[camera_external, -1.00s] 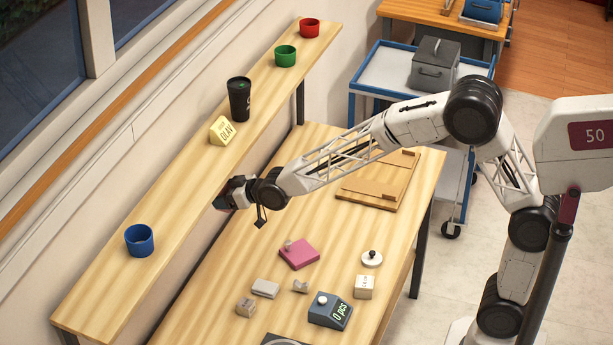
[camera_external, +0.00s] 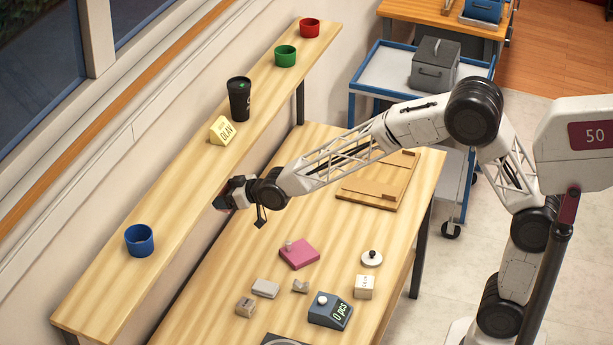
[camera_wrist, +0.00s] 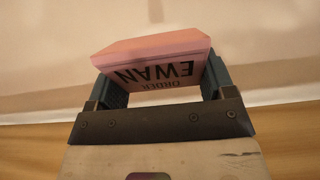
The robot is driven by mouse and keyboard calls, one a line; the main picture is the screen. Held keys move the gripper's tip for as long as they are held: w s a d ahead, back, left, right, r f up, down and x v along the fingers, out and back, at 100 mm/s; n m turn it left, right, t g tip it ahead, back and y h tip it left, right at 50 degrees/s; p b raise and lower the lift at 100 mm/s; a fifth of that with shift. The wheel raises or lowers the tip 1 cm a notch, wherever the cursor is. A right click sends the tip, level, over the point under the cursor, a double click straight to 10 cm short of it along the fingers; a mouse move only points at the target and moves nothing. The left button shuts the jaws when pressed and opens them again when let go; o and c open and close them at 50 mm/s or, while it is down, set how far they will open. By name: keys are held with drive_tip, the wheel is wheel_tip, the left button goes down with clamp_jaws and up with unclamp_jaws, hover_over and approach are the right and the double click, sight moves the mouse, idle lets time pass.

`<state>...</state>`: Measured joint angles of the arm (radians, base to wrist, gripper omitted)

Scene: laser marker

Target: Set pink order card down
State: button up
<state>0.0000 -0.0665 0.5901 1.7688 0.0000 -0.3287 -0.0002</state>
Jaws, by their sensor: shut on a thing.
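The pink order card (camera_wrist: 150,48) is a folded, tent-like piece with the words ORDER EWAN, which read upside down in the wrist view. My gripper (camera_wrist: 160,80) is shut on it, with one dark finger at each side. In the external view my gripper (camera_external: 228,198) is at the front edge of the long wall shelf (camera_external: 185,185), between the yellow card and the blue cup. The held card is mostly hidden there, and I cannot tell whether it touches the shelf.
On the shelf stand a yellow OLAV card (camera_external: 222,130), a black tumbler (camera_external: 239,98), a green cup (camera_external: 286,56), a red cup (camera_external: 309,28) and a blue cup (camera_external: 139,240). Below, the workbench holds a magenta block (camera_external: 299,254), a dark counter (camera_external: 330,311) and several small pieces.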

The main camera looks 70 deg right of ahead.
drive_tip(key=shift+a+r, duration=0.1)
idle(0.4)
drive_tip(key=shift+s+a+r, duration=0.25)
drive_tip(key=shift+a+r, duration=0.05)
drive_tip(key=shift+r, duration=0.05)
drive_tip(key=s+a+r, duration=1)
drive_tip(key=a, duration=0.3)
drive_tip(key=s+d+r, duration=0.1)
drive_tip(key=d+r, duration=0.1)
drive_tip(key=r, duration=0.4)
drive_tip(key=s+d+r, duration=0.2)
drive_tip(key=d+r, duration=0.1)
drive_tip(key=r, duration=0.4)
drive_tip(key=shift+s+d+r, duration=0.2)
drive_tip(key=shift+s+d, duration=0.1)
drive_tip(key=shift+w, duration=0.1)
drive_tip(key=w, duration=0.4)
drive_tip(key=w+a+f, duration=0.1)
drive_tip(key=w, duration=0.9)
drive_tip(key=shift+a+f, duration=0.2)
drive_tip(key=shift+a, duration=0.1)
